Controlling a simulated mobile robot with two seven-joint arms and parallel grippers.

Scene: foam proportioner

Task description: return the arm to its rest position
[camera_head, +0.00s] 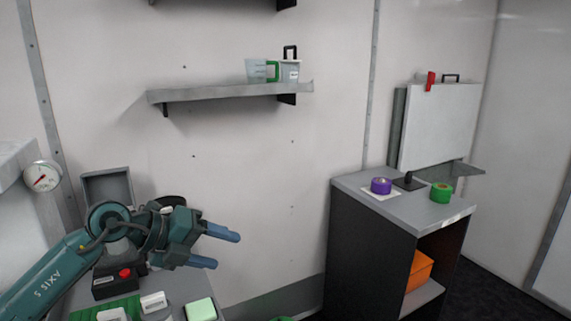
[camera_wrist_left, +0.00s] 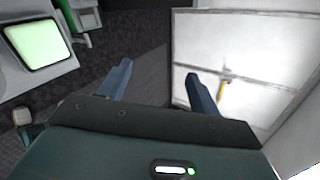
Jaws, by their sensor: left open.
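My left gripper (camera_head: 212,248) comes in from the left in the head view, above the cluttered worktop at the lower left. Its two blue fingers are apart and point to the right, with nothing between them. In the left wrist view the same open gripper (camera_wrist_left: 158,85) shows both fingers with an empty gap. My left arm (camera_head: 60,275) reaches up from the lower left corner. My right gripper does not show.
A pale green block (camera_head: 201,309) and a black box with a red button (camera_head: 116,284) lie under the left arm. A wall shelf (camera_head: 230,92) holds two containers. A grey cabinet (camera_head: 390,220) at right carries purple (camera_head: 381,186) and green (camera_head: 441,193) rolls.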

